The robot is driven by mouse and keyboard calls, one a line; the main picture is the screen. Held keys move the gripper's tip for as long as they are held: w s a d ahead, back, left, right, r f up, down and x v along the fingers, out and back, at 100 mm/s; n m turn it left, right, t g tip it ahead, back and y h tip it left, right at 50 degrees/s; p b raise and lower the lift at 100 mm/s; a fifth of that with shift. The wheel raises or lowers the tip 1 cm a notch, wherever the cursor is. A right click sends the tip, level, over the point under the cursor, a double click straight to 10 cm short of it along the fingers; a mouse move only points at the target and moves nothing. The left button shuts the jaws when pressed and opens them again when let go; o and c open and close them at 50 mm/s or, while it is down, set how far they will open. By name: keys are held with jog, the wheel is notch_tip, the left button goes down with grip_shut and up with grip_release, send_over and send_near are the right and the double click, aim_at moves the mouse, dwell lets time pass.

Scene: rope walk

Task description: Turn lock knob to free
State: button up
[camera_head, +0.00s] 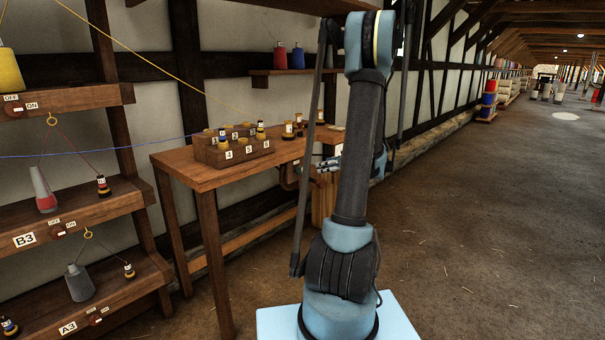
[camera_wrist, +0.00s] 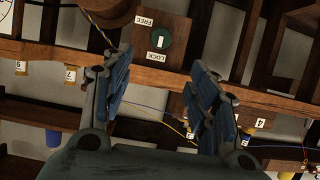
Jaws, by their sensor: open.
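The lock knob (camera_wrist: 160,42) is a dark green disc with a white mark, set on a brown wooden plate (camera_wrist: 178,24). White labels reading FREE and LOCK sit on either side of it and appear upside down. The white mark lies roughly along the line between the labels; I cannot tell which end points. My gripper (camera_wrist: 161,62) is open and empty, its blue-padded fingers apart, with the knob showing beyond and between the tips. In the head view my gripper (camera_head: 327,165) is at the right end of the wooden table, partly behind my arm; the knob cannot be made out there.
The wooden table (camera_head: 185,160) bears a numbered rack (camera_head: 222,157) with several small bobbins. Shelves (camera_head: 90,214) with cones and OFF/ON switches stand at left. Yellow and blue threads cross the space. Numbered spools line a beam in the wrist view. The floor (camera_head: 470,230) at right is open.

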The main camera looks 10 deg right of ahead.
aim_at(302, 170)
jog(key=x, duration=1.5)
jog(key=shift+a+r, duration=0.1)
jog(key=shift+c, duration=0.6)
jog(key=c, duration=1)
